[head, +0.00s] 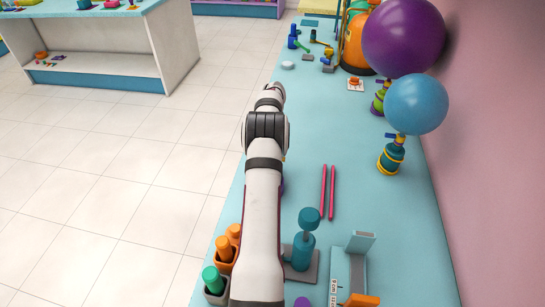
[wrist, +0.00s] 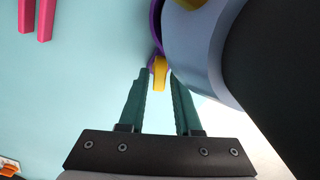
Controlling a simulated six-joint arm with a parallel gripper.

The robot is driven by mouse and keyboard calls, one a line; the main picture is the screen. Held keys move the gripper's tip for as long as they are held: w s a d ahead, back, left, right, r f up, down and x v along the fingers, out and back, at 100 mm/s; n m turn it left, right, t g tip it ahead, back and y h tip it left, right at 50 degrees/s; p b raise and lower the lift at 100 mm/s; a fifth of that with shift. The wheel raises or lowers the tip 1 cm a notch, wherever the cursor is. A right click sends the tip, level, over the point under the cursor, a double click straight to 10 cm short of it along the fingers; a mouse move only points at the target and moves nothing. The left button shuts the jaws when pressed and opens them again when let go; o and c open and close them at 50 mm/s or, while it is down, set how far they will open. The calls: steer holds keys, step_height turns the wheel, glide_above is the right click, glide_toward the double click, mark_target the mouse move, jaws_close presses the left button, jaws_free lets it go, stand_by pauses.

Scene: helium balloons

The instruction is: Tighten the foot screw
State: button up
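A small yellow piece (wrist: 160,76), which looks like the foot screw, sits at the edge of a purple part (wrist: 155,24) in the wrist view. My gripper (wrist: 160,74) has its two teal fingers on either side of the yellow piece. The fingers stand apart, with thin gaps seeming to show beside it; contact is hard to judge. A pale lavender rounded body (wrist: 205,45) is close on the right, with another yellow piece (wrist: 188,3) at the top. In the head view my arm hides the gripper and nearly all of the purple part (head: 283,186).
Two pink sticks (head: 327,192) lie on the blue table (head: 345,140). A teal-knobbed tool (head: 301,250), orange- and green-topped holders (head: 222,262) and a grey device (head: 350,270) stand in front. Blue (head: 415,104) and purple (head: 403,37) balloons are on the right by the pink wall.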

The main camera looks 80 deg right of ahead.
stand_by(0.3)
steer(key=shift+n, duration=0.7)
steer(key=shift+r+n, duration=0.35)
steer(key=shift+n, duration=0.45)
step_height(320, 180, up, 14)
steer(key=w+a+r+n, duration=0.1)
steer(key=w+a+r, duration=0.3)
steer(key=w+a, duration=0.5)
steer(key=w+a+r, duration=0.4)
steer(key=w+a, duration=0.6)
steer(key=a, duration=0.1)
steer(key=shift+a+r+n, duration=0.4)
